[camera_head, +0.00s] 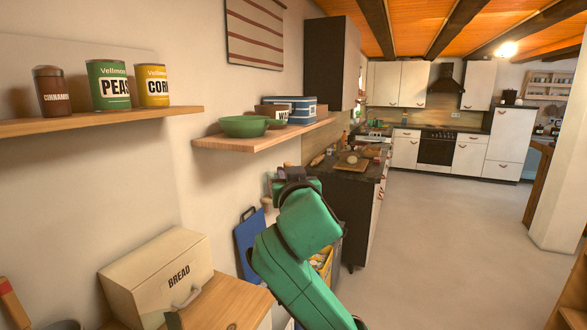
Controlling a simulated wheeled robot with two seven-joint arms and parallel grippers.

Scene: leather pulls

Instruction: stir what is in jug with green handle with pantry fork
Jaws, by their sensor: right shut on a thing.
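My right arm, green with dark joints, rises from the bottom centre, and my right gripper (292,180) is at its far end, beside the kitchen counter in the picture. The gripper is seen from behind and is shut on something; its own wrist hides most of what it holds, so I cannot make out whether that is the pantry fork. I see no jug with a green handle. My left gripper is not in view.
A wooden shelf (262,140) with a green bowl (243,126) and tins is left of the gripper. A higher shelf (100,120) holds cans. A bread box (155,275) stands on a wooden cabinet below. A dark counter (347,175) lies beyond. The floor (450,250) at right is clear.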

